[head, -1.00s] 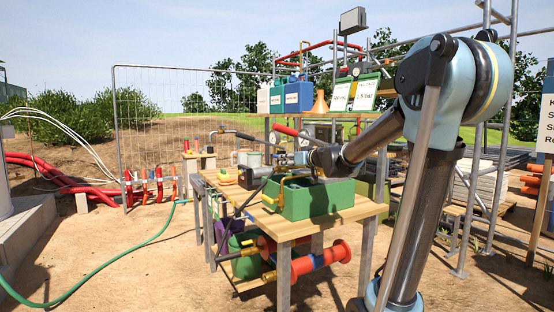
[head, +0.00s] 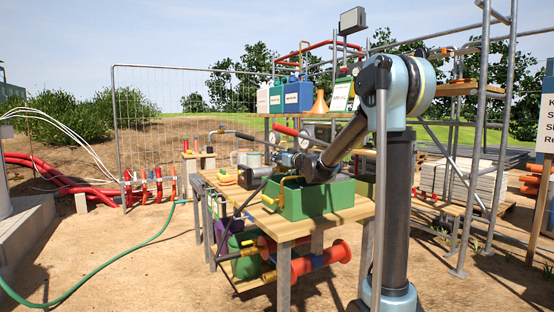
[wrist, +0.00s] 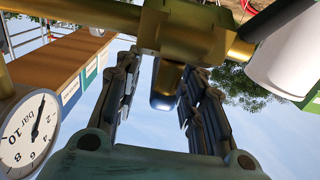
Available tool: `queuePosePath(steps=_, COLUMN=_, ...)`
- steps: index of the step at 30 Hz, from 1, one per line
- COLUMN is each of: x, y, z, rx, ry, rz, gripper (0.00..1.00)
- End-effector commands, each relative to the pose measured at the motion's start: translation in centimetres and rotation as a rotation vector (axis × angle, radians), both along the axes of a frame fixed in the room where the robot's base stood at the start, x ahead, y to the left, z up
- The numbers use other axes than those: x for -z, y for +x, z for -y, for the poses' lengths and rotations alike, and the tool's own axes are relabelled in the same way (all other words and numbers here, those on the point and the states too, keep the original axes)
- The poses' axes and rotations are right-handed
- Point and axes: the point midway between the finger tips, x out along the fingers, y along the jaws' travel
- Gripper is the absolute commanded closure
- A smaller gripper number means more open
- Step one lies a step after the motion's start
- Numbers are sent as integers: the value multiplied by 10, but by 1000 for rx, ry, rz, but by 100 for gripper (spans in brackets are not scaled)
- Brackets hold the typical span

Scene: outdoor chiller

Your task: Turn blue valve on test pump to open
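The test pump is a green tank (head: 318,201) with brass pipework (head: 283,190), standing on a wooden table. My gripper (head: 281,158) is over the pump at its brass fittings, small in the head view. In the wrist view, a brass valve body (wrist: 190,35) is at the top, beyond the fingertips. A dark, bluish rounded part (wrist: 165,88), seemingly the blue valve handle, points from it toward my palm. My gripper (wrist: 166,75) is open, with one finger on each side of this part and gaps visible. The handle's exact angle is hard to tell.
A round pressure gauge (wrist: 30,128) is close on the left in the wrist view, and a white cylinder (wrist: 287,55) on the right. Containers (head: 298,97) and an orange funnel (head: 320,103) stand on the shelf behind. A green hose (head: 130,253) lies on the ground.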

Motion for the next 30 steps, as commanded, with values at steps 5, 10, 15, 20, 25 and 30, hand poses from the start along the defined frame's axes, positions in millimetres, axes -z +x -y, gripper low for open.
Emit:
queuePosePath(steps=5, x=0, y=14, z=-9, rx=0, ry=0, rz=0, gripper=63)
queuePosePath(steps=10, x=0, y=18, z=-13, rx=0, ry=0, rz=0, gripper=63)
queuePosePath(steps=15, x=0, y=19, z=-13, rx=0, ry=0, rz=0, gripper=63)
queuePosePath(steps=20, x=0, y=18, z=-13, rx=0, ry=0, rz=0, gripper=84)
queuePosePath(steps=25, x=0, y=18, z=-13, rx=0, ry=0, rz=0, gripper=100)
queuePosePath(steps=30, x=0, y=19, z=-13, rx=0, ry=0, rz=0, gripper=100)
